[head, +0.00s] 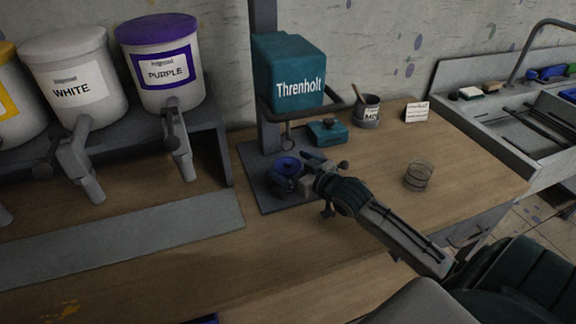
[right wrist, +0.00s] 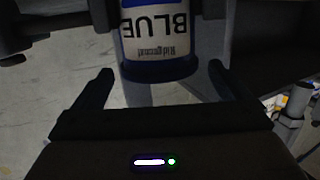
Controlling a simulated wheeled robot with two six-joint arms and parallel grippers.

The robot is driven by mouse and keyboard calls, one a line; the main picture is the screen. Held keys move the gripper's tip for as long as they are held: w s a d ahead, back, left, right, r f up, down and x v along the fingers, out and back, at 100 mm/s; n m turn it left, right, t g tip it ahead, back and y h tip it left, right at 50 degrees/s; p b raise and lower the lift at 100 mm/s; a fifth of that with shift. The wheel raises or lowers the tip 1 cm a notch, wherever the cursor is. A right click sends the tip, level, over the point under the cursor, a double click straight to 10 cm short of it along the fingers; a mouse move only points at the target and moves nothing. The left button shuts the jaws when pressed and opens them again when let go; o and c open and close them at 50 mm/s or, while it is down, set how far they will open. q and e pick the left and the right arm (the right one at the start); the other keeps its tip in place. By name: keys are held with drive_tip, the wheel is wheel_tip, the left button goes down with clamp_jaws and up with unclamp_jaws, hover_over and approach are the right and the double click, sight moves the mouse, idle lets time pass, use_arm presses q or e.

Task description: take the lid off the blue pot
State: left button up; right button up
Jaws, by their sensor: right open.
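The blue pot (head: 287,178) stands on the grey base plate under the teal Threnholt machine in the head view. Its blue lid (head: 287,163) is on top. In the right wrist view the pot (right wrist: 160,22) appears upside down, with a white "BLUE" label and a dark blue band (right wrist: 160,70). My right gripper (head: 306,183) is at the pot's right front side. In the wrist view its fingers are apart on either side of the pot's blue band; whether they touch it I cannot tell. My left gripper is not in view.
The Threnholt machine (head: 290,75) overhangs the pot. White (head: 75,75) and purple (head: 160,62) buckets with taps stand left. The front tabletop is clear.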

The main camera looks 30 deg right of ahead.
drive_tip(key=shift+x, duration=0.95)
drive_tip(key=c, duration=1)
drive_tip(key=shift+r, duration=0.15)
